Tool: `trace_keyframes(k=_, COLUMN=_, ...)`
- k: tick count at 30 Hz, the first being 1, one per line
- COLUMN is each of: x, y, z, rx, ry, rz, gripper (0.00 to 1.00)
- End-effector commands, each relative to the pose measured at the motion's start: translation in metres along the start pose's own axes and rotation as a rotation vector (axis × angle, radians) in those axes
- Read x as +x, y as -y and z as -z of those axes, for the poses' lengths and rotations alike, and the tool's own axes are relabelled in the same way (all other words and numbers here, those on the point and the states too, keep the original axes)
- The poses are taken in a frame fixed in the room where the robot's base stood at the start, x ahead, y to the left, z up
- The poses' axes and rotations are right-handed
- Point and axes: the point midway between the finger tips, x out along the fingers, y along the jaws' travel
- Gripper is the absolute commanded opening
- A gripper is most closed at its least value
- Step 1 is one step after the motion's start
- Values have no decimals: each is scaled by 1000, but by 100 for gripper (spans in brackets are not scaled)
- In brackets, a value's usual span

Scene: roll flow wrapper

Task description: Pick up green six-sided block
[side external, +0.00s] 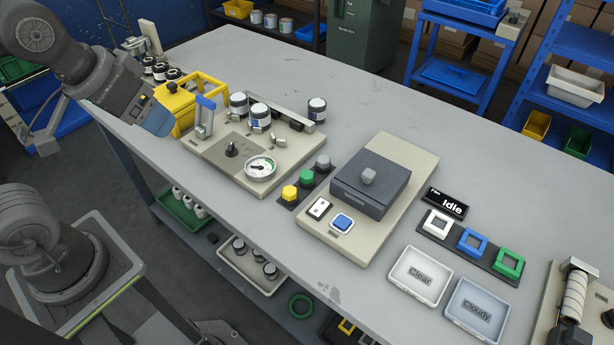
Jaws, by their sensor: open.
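The green six-sided block (306,177) stands on a dark strip on the table, in the middle of the side external view. It sits between a yellow block (290,194) and a grey block (322,161) in a slanting row. My gripper (158,117) is at the upper left, beside a yellow frame and well to the left of the green block. It is open, and I see nothing held in it. Its fingertips are hard to make out.
Left of the blocks is a beige plate with a gauge (260,167), a blue-handled lever (205,115) and several jars. To the right is a dark grey box (370,182) with a knob. Trays marked Clear (407,293) and Cloudy (459,325) lie at front right.

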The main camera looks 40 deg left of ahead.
Motion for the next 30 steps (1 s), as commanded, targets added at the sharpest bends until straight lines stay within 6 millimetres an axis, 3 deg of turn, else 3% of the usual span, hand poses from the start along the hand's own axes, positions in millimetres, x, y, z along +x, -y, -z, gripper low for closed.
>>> trace_keyframes(k=8, x=34, y=-24, z=76, rx=-432, ry=144, rz=26, gripper=65)
trace_keyframes(k=15, x=100, y=-55, z=132, rx=-847, ry=257, rz=120, gripper=65)
trace_keyframes(k=19, x=148, y=-73, z=151, rx=-1067, ry=303, rz=198, gripper=65)
trace_keyframes(k=24, x=207, y=-94, z=161, rx=-1308, ry=335, rz=302, gripper=65)
trace_keyframes(k=30, x=246, y=-107, z=161, rx=-1460, ry=342, rz=375, gripper=65)
